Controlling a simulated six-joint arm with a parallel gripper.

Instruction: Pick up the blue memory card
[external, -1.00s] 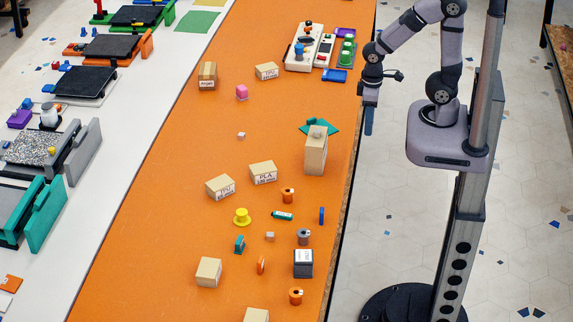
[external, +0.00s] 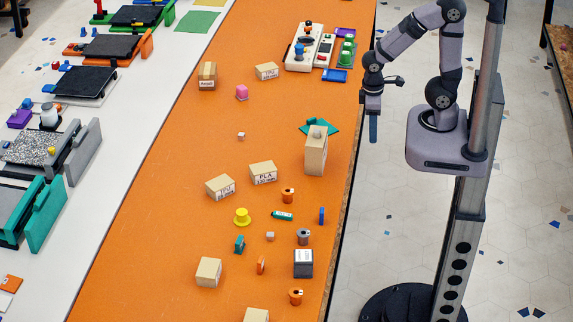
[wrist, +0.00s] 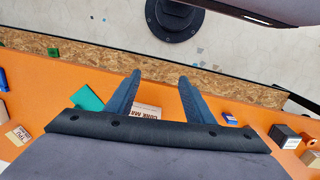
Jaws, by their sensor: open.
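The blue memory card (external: 321,215) looks like a small, thin blue piece on the orange table, near its right edge. In the wrist view a small blue piece (wrist: 230,118), which appears to be the card, lies right of my fingers and is partly hidden. My gripper (external: 373,140) hangs beyond the table's right edge, up and to the right of the card and well apart from it. In the wrist view my gripper (wrist: 160,75) is open, with nothing between its fingers.
A tall cardboard box (external: 315,155) with a teal piece (external: 333,127) behind it stands between my gripper and the table's middle. The table's left middle is mostly clear.

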